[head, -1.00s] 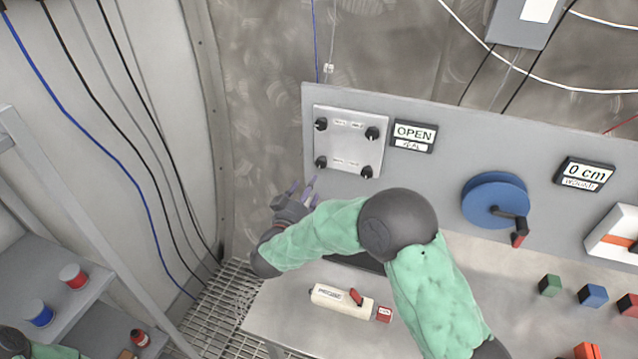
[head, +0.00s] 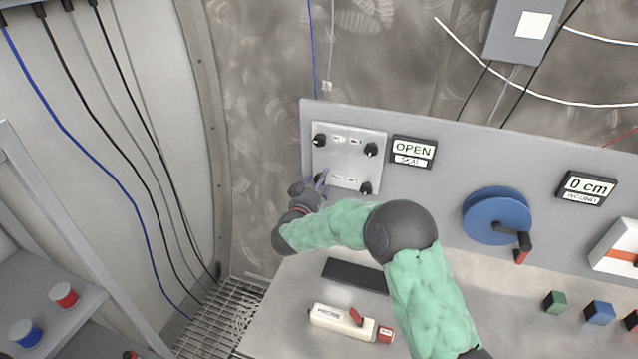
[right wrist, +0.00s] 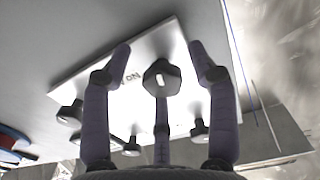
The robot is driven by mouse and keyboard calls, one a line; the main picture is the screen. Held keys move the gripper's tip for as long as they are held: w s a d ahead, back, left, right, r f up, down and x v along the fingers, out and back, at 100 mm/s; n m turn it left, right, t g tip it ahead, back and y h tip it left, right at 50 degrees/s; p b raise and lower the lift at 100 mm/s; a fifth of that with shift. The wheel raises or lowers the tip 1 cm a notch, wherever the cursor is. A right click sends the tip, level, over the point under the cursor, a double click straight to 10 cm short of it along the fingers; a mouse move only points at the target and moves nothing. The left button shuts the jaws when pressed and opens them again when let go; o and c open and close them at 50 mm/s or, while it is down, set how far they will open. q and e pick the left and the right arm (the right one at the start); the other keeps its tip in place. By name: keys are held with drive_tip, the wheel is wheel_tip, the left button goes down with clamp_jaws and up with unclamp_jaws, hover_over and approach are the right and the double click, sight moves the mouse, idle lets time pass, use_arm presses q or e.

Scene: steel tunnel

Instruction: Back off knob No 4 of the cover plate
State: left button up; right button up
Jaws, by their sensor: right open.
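The pale cover plate (head: 349,160) is on the upright grey panel, with black knobs at its corners. The upper left knob (head: 319,140), upper right knob (head: 371,149) and lower right knob (head: 365,188) show. The knob numbers are too small to read surely. My right gripper (head: 318,184) is at the plate's lower left corner and hides the knob there. In the right wrist view, its three fingers are spread around one knob (right wrist: 161,78), with no clear contact. The plate (right wrist: 110,92) and other knobs lie behind. My left gripper is out of view.
A sign (head: 412,152) beside the plate reads OPEN, SEAL. A blue reel (head: 497,215) with a crank and a 0 cm display (head: 586,187) are farther right. A white probe case (head: 340,321) and several coloured blocks lie on the bench. Shelving stands at left.

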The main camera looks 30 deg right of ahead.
drive_tip(key=c, duration=1.1)
drive_tip(key=shift+f, duration=0.1)
drive_tip(key=shift+c, duration=0.2)
drive_tip(key=n+p, duration=0.2)
drive_tip(key=p, duration=0.1)
drive_tip(key=shift+s, duration=0.15)
drive_tip(key=shift+f+n+p, duration=0.1)
drive_tip(key=shift+n+p, duration=0.4)
drive_tip(key=shift+p, duration=0.1)
drive_tip(key=shift+f, duration=0.2)
drive_tip(key=shift+a, duration=0.1)
drive_tip(key=o, duration=1.1)
drive_tip(key=shift+f, duration=0.1)
drive_tip(key=shift+o, duration=0.2)
drive_tip(key=shift+r, duration=0.35)
